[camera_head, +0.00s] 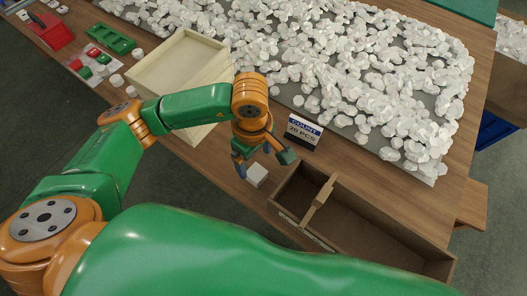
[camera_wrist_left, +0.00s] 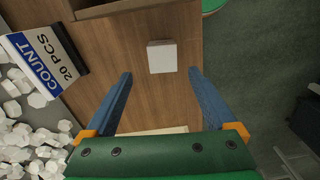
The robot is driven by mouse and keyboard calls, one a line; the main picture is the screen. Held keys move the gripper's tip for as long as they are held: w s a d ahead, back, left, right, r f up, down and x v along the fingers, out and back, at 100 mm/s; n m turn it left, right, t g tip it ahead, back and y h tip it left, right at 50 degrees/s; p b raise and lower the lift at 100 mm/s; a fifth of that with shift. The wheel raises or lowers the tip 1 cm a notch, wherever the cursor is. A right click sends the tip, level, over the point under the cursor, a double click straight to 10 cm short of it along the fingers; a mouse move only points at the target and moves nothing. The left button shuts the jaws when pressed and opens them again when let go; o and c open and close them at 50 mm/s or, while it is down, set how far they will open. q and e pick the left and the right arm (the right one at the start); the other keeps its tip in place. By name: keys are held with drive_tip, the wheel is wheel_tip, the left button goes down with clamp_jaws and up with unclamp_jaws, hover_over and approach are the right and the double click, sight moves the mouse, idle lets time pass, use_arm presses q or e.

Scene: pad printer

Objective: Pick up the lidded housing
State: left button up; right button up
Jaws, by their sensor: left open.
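The lidded housing appears as a small white square block (camera_head: 257,174) on the wooden table, between the cream tray and the brown wooden box. It also shows in the left wrist view (camera_wrist_left: 162,57), lying between and just beyond the two fingers. My left gripper (camera_head: 262,163) is open above and beside the block, with its blue-tipped fingers apart. The fingers also show in the left wrist view (camera_wrist_left: 162,95) with nothing between their tips touching the block. My right gripper does not show; a large green arm link of mine fills the lower part of the head view.
A "COUNT 20 PCS" sign (camera_head: 303,131) stands close to the gripper. A brown divided box (camera_head: 425,255) lies to the right and a cream tray (camera_head: 180,65) to the upper left. Many white pieces (camera_head: 370,70) cover a grey mat behind. The table's front edge is close to the block.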

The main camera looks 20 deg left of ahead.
sight(254, 171)
use_arm(q)
drive_tip(key=shift+f, duration=0.4)
drive_tip(key=f, duration=0.1)
drive_tip(key=f+p, duration=0.1)
drive_tip(key=f, duration=0.3)
drive_tip(key=shift+s+a+f+p, duration=0.2)
drive_tip(key=shift+s+p, duration=0.1)
drive_tip(key=shift+s, duration=0.1)
drive_tip(key=shift+w+f, duration=0.2)
drive_tip(key=shift+f, duration=0.1)
drive_tip(key=c, duration=1.4)
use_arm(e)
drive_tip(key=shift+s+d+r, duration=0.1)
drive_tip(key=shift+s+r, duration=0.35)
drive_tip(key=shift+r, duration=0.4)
use_arm(q)
drive_tip(key=shift+r, duration=0.1)
